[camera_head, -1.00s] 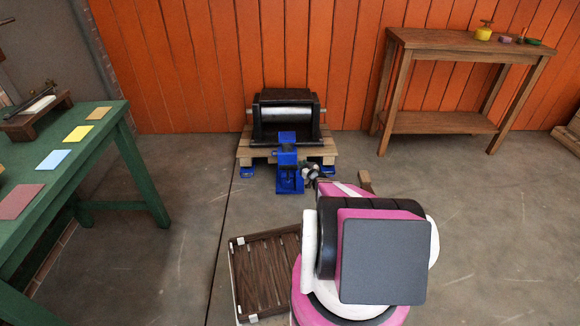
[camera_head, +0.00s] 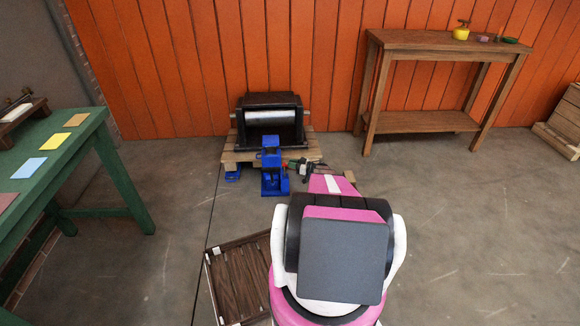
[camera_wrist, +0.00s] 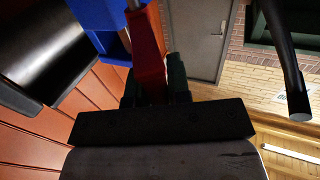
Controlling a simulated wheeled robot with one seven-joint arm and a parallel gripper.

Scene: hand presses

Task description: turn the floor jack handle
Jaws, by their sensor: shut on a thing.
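The blue floor jack (camera_head: 272,175) stands on the floor at the front of a wooden pallet in the head view. Its blue body also shows at the top of the wrist view (camera_wrist: 96,24). My gripper (camera_head: 294,166) is at the jack's right side. In the wrist view, the dark fingers of my gripper (camera_wrist: 152,92) are shut on a red handle (camera_wrist: 147,52), which reaches up beside the blue body. The fingertips are partly hidden behind the handle. A thin metal rod shows above the handle.
The pallet (camera_head: 232,156) bears a black press with a metal roller (camera_head: 270,117). A slatted wooden crate (camera_head: 236,280) lies beside my base. A green table (camera_head: 85,140) is at left, a wooden table (camera_head: 425,122) at right. Floor at right is clear.

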